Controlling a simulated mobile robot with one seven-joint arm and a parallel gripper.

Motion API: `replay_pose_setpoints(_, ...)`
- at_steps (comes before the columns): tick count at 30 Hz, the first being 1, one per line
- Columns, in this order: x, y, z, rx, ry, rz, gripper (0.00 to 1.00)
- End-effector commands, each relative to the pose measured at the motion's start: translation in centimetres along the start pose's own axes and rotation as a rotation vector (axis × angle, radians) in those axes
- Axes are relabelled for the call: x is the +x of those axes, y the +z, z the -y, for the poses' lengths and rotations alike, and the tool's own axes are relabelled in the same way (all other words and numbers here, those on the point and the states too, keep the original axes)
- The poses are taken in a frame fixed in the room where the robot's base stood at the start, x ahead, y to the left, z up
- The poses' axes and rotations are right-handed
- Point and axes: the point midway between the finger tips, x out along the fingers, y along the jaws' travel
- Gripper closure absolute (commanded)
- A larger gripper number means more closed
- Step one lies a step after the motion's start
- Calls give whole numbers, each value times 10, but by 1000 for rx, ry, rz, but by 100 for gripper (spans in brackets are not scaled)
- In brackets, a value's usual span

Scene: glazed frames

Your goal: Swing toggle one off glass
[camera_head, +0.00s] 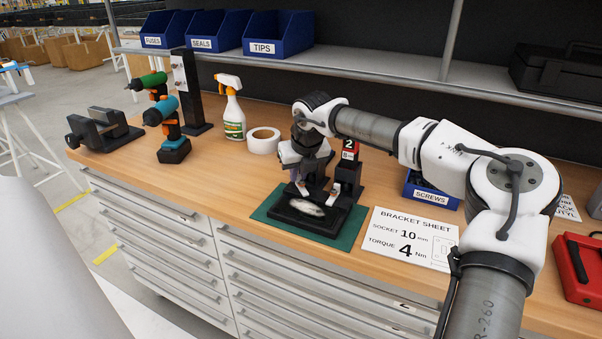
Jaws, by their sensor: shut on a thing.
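A black fixture (284,217) sits on a dark green mat (265,207) near the bench's front edge. A pale glassy piece (306,208) lies in its front part. Toggle two (349,170) stands at the fixture's right, with a red and black tag reading 2. Toggle one is at the left, mostly hidden behind my gripper; its tag does not show. My gripper (304,186) points down over the fixture, behind the glass, shut on what appears to be toggle one's handle. The exact contact, and whether toggle one's arm touches the glass, cannot be made out.
A tape roll (263,141) and a spray bottle (232,113) stand behind left. Two drills (171,140) and a vise (103,131) are farther left. A bracket sheet (411,238) and a blue screws bin (430,191) are at right. A shelf (410,70) runs above the back.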

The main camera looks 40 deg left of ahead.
Motion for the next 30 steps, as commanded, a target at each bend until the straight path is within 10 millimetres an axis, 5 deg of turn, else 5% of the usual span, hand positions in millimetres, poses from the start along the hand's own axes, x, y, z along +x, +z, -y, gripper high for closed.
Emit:
replay_pose_setpoints(18, -2, -2, -9, -506, 215, -4, 100)
replay_pose_setpoints(30, -1, -5, -11, -683, 284, -5, 100)
